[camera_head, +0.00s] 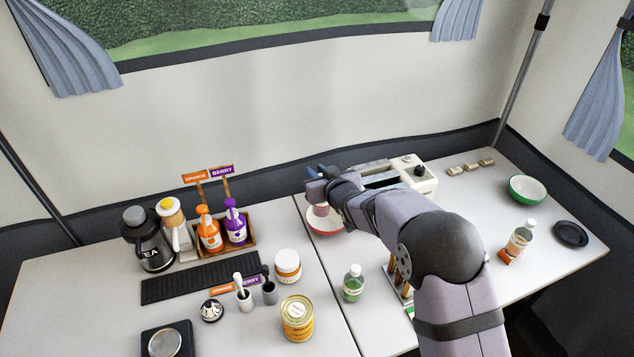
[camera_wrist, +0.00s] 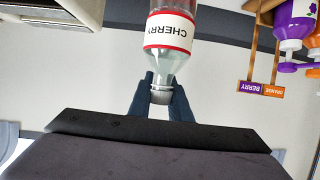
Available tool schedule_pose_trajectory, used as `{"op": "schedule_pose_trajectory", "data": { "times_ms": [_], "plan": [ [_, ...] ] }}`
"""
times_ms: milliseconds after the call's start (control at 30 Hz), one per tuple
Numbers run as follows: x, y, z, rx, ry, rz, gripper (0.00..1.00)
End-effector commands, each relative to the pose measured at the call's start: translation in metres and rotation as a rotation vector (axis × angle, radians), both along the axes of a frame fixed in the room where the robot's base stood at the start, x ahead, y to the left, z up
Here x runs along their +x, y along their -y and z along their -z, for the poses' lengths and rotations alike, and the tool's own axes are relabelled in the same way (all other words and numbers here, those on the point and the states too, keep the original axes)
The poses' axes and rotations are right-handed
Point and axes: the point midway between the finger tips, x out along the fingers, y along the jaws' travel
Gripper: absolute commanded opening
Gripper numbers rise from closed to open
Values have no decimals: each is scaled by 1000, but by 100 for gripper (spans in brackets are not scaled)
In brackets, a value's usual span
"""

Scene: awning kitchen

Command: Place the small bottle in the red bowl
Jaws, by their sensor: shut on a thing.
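A small clear bottle with a white and red CHERRY label (camera_wrist: 168,40) is in my gripper. The two dark fingers of my gripper (camera_wrist: 163,97) are shut around its neck, just by the grey cap. In the head view my gripper (camera_head: 316,173) is above the red bowl (camera_head: 328,226), near the seam between the two tables. The bowl is red outside with a pale inside, and my arm covers part of its right side.
A bottle with green contents (camera_head: 353,283) stands in front of the bowl. A stove unit (camera_head: 425,176) is behind my arm. A green bowl (camera_head: 527,189), another bottle (camera_head: 520,238) and a black dish (camera_head: 570,234) are right. A sauce rack (camera_head: 252,240) stands left.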

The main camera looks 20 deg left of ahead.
Motion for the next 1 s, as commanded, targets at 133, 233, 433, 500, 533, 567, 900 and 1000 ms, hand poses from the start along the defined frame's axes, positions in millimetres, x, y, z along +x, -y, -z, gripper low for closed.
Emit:
{"op": "schedule_pose_trajectory", "data": {
  "times_ms": [133,233,433,500,533,567,900,1000],
  "plan": [
    [0,0,12,-2,-4,1,0],
    [0,0,24,-2,-3,0,0],
    [0,0,36,-1,1,0,0],
    [0,0,37,0,1,0,0],
    [0,0,37,0,1,0,0],
    [0,0,37,1,1,0,0],
    [0,0,44,0,0,0,0],
    [0,0,46,0,0,1,0]
  ]
}}
